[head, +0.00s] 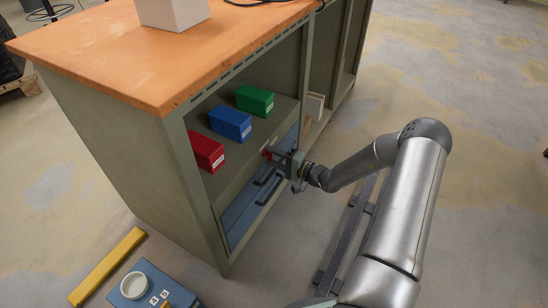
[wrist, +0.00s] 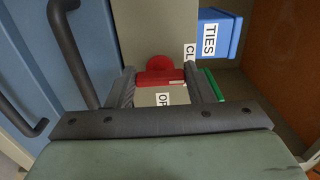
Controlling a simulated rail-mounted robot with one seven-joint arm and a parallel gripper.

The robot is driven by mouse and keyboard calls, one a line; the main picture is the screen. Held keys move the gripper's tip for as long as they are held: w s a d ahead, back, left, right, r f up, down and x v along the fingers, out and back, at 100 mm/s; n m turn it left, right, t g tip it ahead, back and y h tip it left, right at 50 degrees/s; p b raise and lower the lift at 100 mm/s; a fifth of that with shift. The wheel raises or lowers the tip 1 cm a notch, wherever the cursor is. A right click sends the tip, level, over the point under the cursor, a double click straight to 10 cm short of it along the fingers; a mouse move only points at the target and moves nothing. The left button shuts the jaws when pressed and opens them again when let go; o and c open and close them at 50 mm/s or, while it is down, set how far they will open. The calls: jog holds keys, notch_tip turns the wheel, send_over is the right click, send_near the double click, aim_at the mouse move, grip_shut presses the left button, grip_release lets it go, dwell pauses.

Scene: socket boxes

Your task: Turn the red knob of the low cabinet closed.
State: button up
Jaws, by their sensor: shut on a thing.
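The red knob (wrist: 160,66) sits on a grey panel of the low cabinet, with a round top and a wider red part below it in the wrist view. My gripper (wrist: 160,80) has one finger on each side of that red part and is shut on it. An "OP" label lies below the knob, partly hidden, and a "CL" label to its right, partly covered by my finger. The knob's exact angle is unclear. In the head view my gripper (head: 277,155) is at the upper right of the low cabinet's blue doors (head: 240,212); a bit of red shows at its tips.
Dark bar handles (head: 266,190) stand out from the blue doors near my gripper. Red (head: 207,152), blue (head: 231,124) and green (head: 255,100) boxes stand on the shelf above. The orange worktop (head: 120,62) overhangs them. Floor right of the bench is mostly free.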

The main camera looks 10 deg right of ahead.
jog(key=o, duration=1)
jog(key=shift+d, duration=0.1)
jog(key=p+v, duration=0.4)
jog(key=v, duration=1.3)
jog(key=shift+s, duration=0.2)
jog(key=s+a+r+n+g+h+p, duration=0.1)
jog(key=s+a+r+n+g+p, duration=0.15)
jog(key=a+r+g+p, duration=0.4)
jog(key=s+a+r+n+g+p, duration=0.2)
jog(key=s+r+p, duration=0.1)
jog(key=r, duration=0.7)
jog(key=s+a+r+n+g+h+p, duration=0.1)
jog(key=s+a+r+n+g+p, duration=0.2)
jog(key=r, duration=0.6)
jog(key=s+a+r+h+p, duration=0.1)
jog(key=s+r+h+p, duration=0.4)
jog(key=r, duration=0.9)
jog(key=s+a+r+n+h+p, duration=0.1)
jog(key=s+r+h+p, duration=0.5)
jog(key=s+r+p, duration=0.5)
notch_tip(320, 180, up, 3)
jog(key=shift+a+r+p, duration=0.25)
jog(key=shift+p, duration=0.7)
